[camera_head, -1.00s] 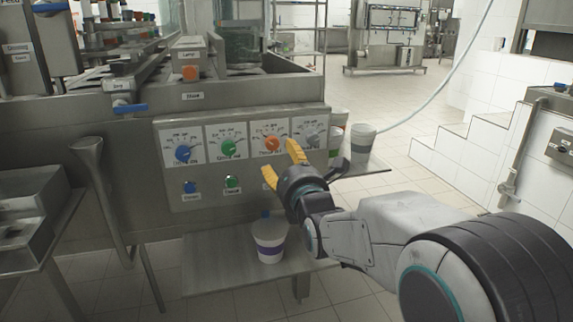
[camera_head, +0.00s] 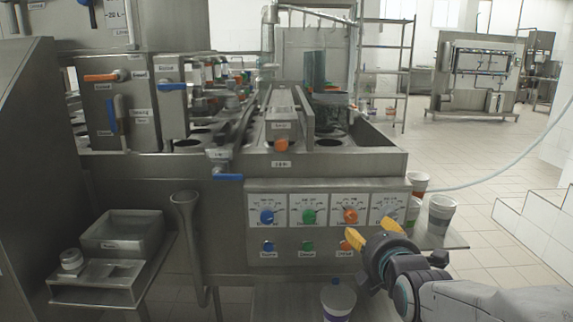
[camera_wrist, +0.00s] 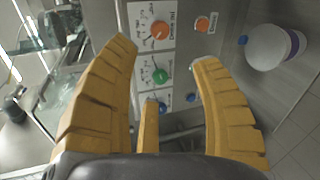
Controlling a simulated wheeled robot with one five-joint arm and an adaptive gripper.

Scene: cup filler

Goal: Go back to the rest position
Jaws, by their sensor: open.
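My gripper (camera_head: 372,232) is at the right of the control panel (camera_head: 282,232) in the head view, apart from its lower right corner area. Its yellow fingers (camera_wrist: 165,75) are spread wide in the wrist view, with nothing between them. Beyond them the wrist view shows an orange dial (camera_wrist: 160,29), a green dial (camera_wrist: 160,76) and an orange button (camera_wrist: 203,24). A white cup with a purple band (camera_head: 338,300) stands on the low shelf under the panel, and it also shows in the wrist view (camera_wrist: 272,48).
Several cups (camera_head: 440,212) stand on a side shelf (camera_head: 455,240) right of the panel, close to my arm. A steel side table with trays (camera_head: 122,235) is at the left. The tiled floor is open at the right, with white steps (camera_head: 530,225) at the edge.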

